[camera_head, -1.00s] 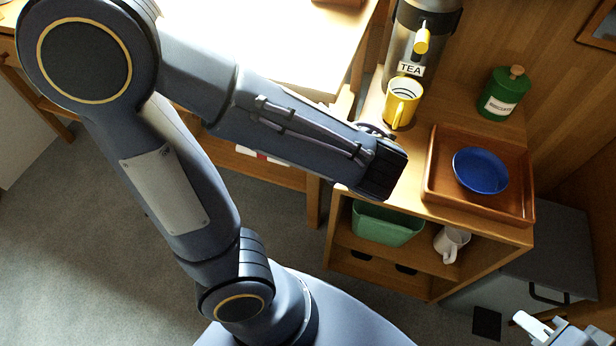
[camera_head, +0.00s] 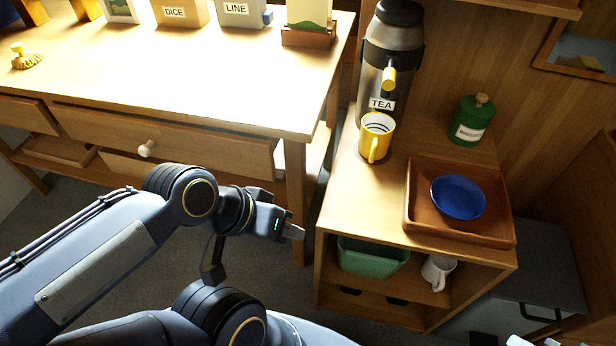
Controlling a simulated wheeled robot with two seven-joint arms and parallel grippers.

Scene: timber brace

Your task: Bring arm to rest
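My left arm comes in from the lower left. Its gripper (camera_head: 285,226) hangs in front of the desk, left of the small wooden shelf cabinet (camera_head: 335,205). It is seen from the side and I cannot tell how far its fingers are apart; I see nothing held in it. Pale tips at the bottom right edge look like my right gripper (camera_head: 530,342), mostly cut off by the frame.
A yellow mug (camera_head: 375,137) stands under the TEA dispenser (camera_head: 392,60). A green jar (camera_head: 472,120) and a brown tray (camera_head: 420,222) with a blue bowl (camera_head: 458,197) are right. Below are a green bin (camera_head: 372,260) and white mug (camera_head: 437,271). The wooden desk (camera_head: 200,85) stands left.

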